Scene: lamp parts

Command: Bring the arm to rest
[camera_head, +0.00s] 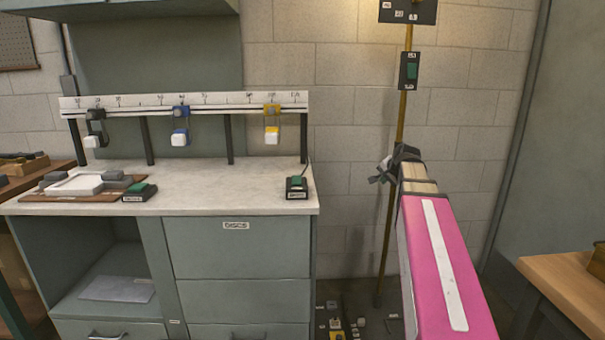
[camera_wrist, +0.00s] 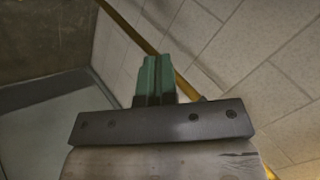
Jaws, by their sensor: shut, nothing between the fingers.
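My arm, pink with a white stripe, reaches forward from the lower right of the head view. My gripper (camera_head: 384,171) is at its far end, a dark shape in front of the block wall. It is apart from the workbench, off the bench's right end. In the wrist view the green fingers of my gripper (camera_wrist: 157,70) are pressed together, with nothing between them. The fingertips point toward the wall.
A brass pole (camera_head: 388,220) with a switch box (camera_head: 409,71) stands close by my gripper. The grey workbench (camera_head: 240,190) with a slider rail (camera_head: 215,99) is left. A wooden table (camera_head: 565,275) is right. Small parts (camera_head: 335,322) lie on the floor.

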